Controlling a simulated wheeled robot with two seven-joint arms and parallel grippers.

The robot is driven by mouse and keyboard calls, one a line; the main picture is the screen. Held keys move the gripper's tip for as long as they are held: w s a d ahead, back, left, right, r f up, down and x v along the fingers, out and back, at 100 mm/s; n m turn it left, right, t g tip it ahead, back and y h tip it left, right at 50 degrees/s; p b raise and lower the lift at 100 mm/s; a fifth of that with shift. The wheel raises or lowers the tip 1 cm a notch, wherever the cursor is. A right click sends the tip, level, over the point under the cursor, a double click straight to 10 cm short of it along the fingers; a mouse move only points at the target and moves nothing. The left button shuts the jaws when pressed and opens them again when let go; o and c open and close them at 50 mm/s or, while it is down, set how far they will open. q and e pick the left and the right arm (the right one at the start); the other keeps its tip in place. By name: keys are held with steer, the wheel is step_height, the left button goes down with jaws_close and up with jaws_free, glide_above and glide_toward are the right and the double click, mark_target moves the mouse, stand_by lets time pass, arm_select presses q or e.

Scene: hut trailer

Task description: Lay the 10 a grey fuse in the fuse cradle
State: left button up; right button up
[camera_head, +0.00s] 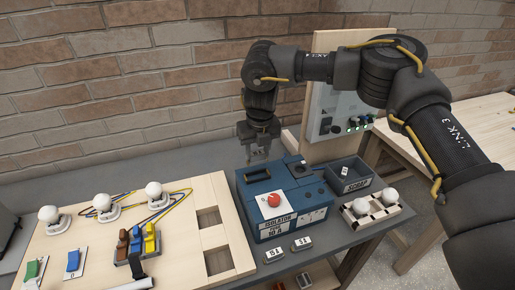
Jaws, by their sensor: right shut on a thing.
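My right gripper (258,152) points down just behind the blue isolator box (285,212), above the grey bench. It is shut on a small grey thing, mostly hidden by the fingers; its rating cannot be read, so I cannot tell whether it is the 10 A grey fuse. Two small grey labelled blocks, one (273,254) and another (301,243), lie in front of the box. My left gripper is not in view.
The blue box carries a red knob (273,200) on a white plate. A scrap bin (352,184) holds a small white block. White lamps (390,198) stand at the right. The wooden board (185,245) bears lamps, switches, coloured levers and square openings. A panel (335,108) stands behind.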

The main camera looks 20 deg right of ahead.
mark_target(258, 160)
steer(key=shift+f, duration=0.35)
steer(key=shift+s+f, duration=0.1)
steer(key=shift+f, duration=0.15)
step_height(258, 160, down, 2)
steer(key=shift+b, duration=0.7)
steer(key=shift+f+b, duration=0.65)
steer(key=shift+f, duration=0.75)
steer(key=shift+f, duration=0.1)
steer(key=o, duration=0.8)
